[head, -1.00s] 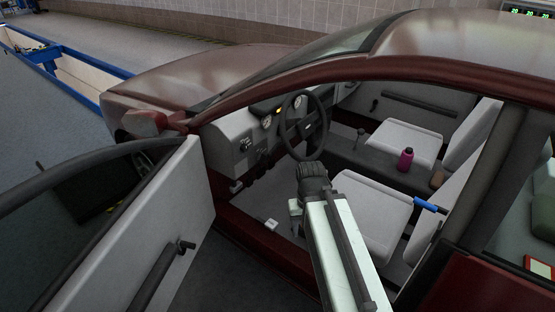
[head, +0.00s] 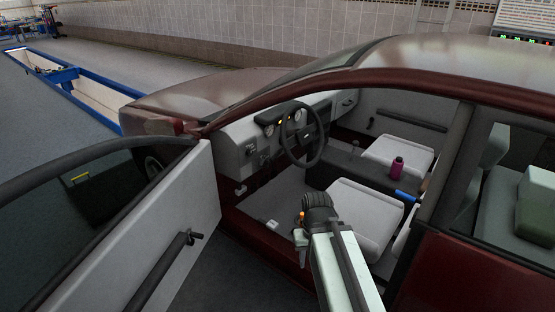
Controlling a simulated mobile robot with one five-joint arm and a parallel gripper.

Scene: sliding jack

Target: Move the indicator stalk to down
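The steering wheel (head: 302,134) stands in front of the dashboard inside the dark red car, seen through the open door. I cannot make out the indicator stalk clearly; it is too small or hidden against the dark column beside the wheel. The instrument cluster (head: 270,129) behind the wheel shows a small orange light. My gripper (head: 301,238) is low in the door opening, in front of the near seat and well below the wheel.
The open door (head: 165,240) stands to the left of my arm. The red roof frame (head: 330,88) arches above the opening. The near seat (head: 366,210) is right of my gripper. Space between gripper and wheel looks clear.

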